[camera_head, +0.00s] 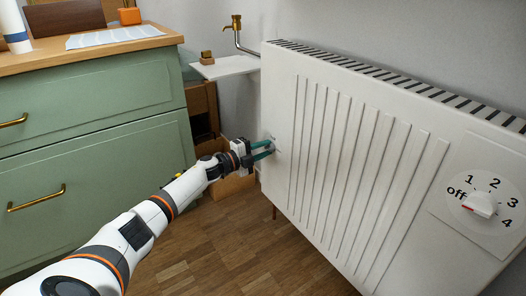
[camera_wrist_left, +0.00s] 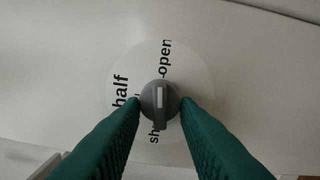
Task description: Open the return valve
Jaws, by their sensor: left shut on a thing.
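The return valve is a small grey knob (camera_wrist_left: 159,92) with a raised bar and a white mark, seen in the left wrist view. It sits on a round white label plate (camera_wrist_left: 190,65) reading "open" above, "half" to the left and a partly hidden "sh..." below. The bar lies roughly along the open–sh line; I cannot tell which end is the pointer. My left gripper (camera_head: 268,149), with green fingers, is at the left end of the white radiator (camera_head: 340,160). Its fingertips (camera_wrist_left: 160,105) are shut on the knob from both sides. My right gripper is not in view.
A dial (camera_head: 480,204) marked off to 4 is on the radiator's right, its red mark towards off. A green drawer cabinet (camera_head: 95,140) stands left. A small white shelf (camera_head: 225,68) and brass tap (camera_head: 236,28) are behind. A cardboard box (camera_head: 232,187) lies below the gripper.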

